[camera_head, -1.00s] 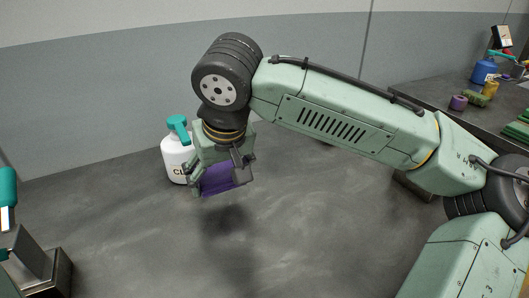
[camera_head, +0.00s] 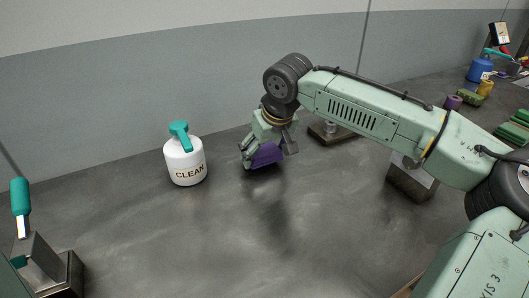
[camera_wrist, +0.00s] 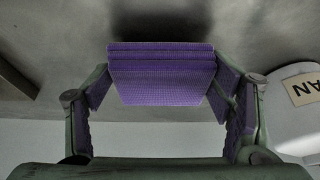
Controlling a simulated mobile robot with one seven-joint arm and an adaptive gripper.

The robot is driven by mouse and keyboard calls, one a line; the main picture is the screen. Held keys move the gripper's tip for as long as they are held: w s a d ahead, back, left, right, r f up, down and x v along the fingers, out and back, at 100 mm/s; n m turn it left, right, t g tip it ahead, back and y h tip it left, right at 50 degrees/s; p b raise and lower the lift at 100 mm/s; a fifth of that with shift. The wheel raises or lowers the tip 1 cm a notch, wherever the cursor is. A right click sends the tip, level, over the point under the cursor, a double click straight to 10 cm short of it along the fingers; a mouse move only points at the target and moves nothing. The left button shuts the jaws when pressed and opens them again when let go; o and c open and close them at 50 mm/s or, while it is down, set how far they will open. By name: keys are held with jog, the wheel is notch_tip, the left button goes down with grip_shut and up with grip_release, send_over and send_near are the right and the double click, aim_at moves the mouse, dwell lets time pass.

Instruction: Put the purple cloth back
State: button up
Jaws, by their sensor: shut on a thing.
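The purple cloth (camera_head: 264,155) is folded and held in my gripper (camera_head: 266,152), above the grey surface in the head view. In the wrist view the cloth (camera_wrist: 161,78) shows as a layered, textured block between the two fingers of my gripper (camera_wrist: 160,90). The fingers are shut on it. A dark shadow lies on the surface below the cloth, so it appears to hang clear of it.
A white bottle marked CLEAN (camera_head: 187,165) with a teal top stands left of my gripper. A teal-handled tool (camera_head: 20,208) stands in a metal block at lower left. A blue container (camera_head: 480,69) and green pads (camera_head: 513,133) are at far right. Open surface lies in front.

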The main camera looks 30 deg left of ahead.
jog(key=shift+f, duration=0.75)
jog(key=shift+f, duration=0.2)
jog(key=o, duration=1.2)
jog(key=shift+r, duration=0.3)
jog(key=b+v, duration=0.1)
jog(key=v, duration=1)
jog(key=shift+s+d+r+b, duration=0.15)
jog(key=shift+r+b, duration=0.15)
jog(key=shift+r, duration=0.05)
jog(key=shift+d, duration=0.1)
